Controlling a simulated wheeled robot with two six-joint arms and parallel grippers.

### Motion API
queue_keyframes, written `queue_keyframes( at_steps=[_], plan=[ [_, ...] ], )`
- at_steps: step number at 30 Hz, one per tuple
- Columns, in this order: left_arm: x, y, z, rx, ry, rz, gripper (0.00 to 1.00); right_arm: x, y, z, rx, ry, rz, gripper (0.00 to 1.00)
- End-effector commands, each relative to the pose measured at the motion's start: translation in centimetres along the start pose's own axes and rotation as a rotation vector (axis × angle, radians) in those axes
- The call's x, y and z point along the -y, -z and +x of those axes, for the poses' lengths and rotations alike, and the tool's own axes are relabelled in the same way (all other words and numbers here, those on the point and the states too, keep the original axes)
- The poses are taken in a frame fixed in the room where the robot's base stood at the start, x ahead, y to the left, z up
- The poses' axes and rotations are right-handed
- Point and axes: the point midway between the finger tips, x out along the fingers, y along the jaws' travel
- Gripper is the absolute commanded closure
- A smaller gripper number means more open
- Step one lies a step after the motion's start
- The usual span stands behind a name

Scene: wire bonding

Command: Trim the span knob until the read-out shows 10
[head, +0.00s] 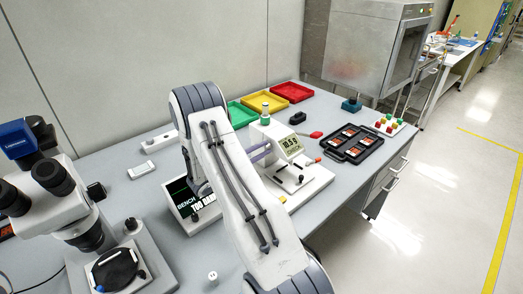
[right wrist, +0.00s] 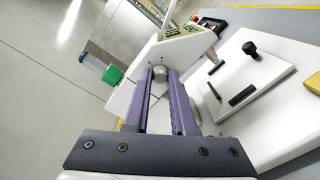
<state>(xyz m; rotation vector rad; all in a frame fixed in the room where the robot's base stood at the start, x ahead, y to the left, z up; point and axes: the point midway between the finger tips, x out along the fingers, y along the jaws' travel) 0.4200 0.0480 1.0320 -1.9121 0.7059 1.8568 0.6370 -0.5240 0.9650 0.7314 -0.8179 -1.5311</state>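The white bonding machine (head: 303,181) stands on the bench, just right of my right arm in the head view. Its lit read-out (head: 290,143) shows digits that seem to start with 10; the rest is too small to read surely. In the right wrist view the round grey span knob (right wrist: 160,73) sits between the tips of my right gripper's purple fingers (right wrist: 161,78), which close in on both its sides. In the head view my right gripper (head: 262,152) reaches the machine's left side, and my arm hides part of it. My left gripper is out of view.
A microscope (head: 60,205) stands at the left. A dark panel with white lettering (head: 190,200) is partly behind my arm. Green (head: 240,114), yellow (head: 272,101) and red trays (head: 293,91) lie at the back. A black tray (head: 352,143) lies right of the machine.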

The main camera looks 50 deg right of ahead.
Motion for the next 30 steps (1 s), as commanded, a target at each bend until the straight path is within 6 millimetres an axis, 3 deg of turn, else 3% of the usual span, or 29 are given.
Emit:
queue_keyframes(
  at_steps=[7,18,29,30],
  plan=[
    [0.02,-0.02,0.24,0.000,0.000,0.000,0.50,0.09,0.05,-0.04,0.000,0.001,-0.059,1.00],
    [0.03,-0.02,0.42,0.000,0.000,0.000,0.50,0.04,0.01,-0.07,-0.001,0.001,-0.413,1.00],
    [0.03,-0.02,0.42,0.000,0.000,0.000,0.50,0.05,0.02,-0.09,-0.001,0.001,-0.440,1.00],
    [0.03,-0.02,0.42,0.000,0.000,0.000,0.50,0.05,0.02,-0.09,-0.001,0.001,-0.439,0.60]
  ],
)
